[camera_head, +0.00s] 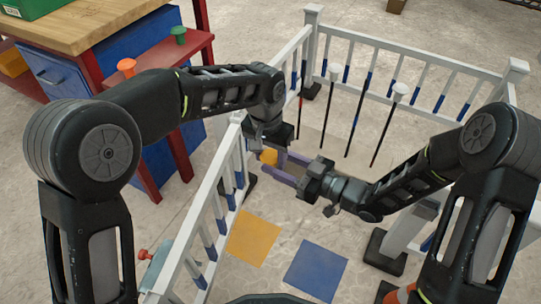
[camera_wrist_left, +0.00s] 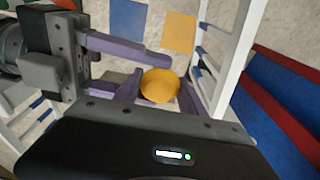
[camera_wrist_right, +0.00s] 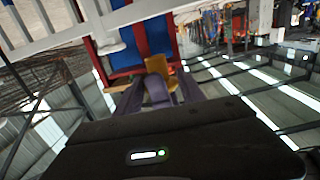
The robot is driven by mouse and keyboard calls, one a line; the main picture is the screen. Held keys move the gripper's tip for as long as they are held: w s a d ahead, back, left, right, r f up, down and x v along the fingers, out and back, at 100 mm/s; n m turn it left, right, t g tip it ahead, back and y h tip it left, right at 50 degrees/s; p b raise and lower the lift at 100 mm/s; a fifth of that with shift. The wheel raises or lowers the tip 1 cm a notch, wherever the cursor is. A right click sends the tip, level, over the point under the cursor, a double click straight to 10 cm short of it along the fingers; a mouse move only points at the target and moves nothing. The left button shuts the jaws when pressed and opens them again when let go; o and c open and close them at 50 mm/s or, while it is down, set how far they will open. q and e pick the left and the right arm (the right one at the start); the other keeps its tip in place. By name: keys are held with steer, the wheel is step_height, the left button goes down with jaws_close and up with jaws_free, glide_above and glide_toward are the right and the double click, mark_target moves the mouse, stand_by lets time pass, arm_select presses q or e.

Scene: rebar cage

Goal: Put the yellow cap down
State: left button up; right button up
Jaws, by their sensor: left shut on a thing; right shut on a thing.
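The yellow cap (camera_head: 268,157) is held in the air beside the white railing in the head view. My left gripper (camera_head: 270,147) points down over it and is shut on it. The cap shows as a round yellow piece between purple fingers in the left wrist view (camera_wrist_left: 160,86). My right gripper (camera_head: 280,170) reaches in from the right with its purple fingers at the cap, and is also shut on it. A yellow piece of the cap shows at the fingers in the right wrist view (camera_wrist_right: 181,77). The exact finger contact is partly hidden.
A yellow square (camera_head: 253,238) and a blue square (camera_head: 315,270) lie on the floor inside the white railing (camera_head: 215,195). Upright dark rods stand behind, two with white caps (camera_head: 400,90). A red shelf (camera_head: 195,48) holds an orange cap (camera_head: 126,66) and a green cap (camera_head: 179,33).

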steer(key=o, duration=1.4)
steer(key=v, duration=1.2)
steer(key=shift+f, duration=0.1)
